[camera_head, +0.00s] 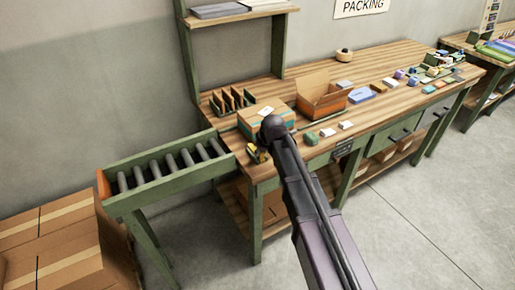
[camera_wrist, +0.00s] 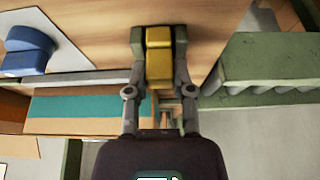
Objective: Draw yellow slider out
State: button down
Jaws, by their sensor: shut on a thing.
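The yellow slider (camera_wrist: 159,55) is a small yellow block between my two fingers in the wrist view. My gripper (camera_wrist: 158,50) is shut on it, with one finger against each side. In the head view my gripper (camera_head: 257,154) is at the front left corner of the packing bench (camera_head: 345,95), low near its top. A small patch of yellow shows there beside dark gripper parts. What the slider belongs to is hidden, and I cannot tell how far out it stands.
A taped carton with a teal stripe (camera_head: 280,126) stands just behind my gripper. An open carton (camera_head: 322,99) is to its right. A roller conveyor (camera_head: 165,175) adjoins the bench's left end. Small blocks, including a green one (camera_head: 310,138), lie along the front edge.

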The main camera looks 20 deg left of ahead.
jog(key=shift+s+d+f, duration=0.1)
jog(key=shift+s+d, duration=0.65)
jog(key=shift+c, duration=2.4)
grip_release()
jog(key=shift+w, duration=0.1)
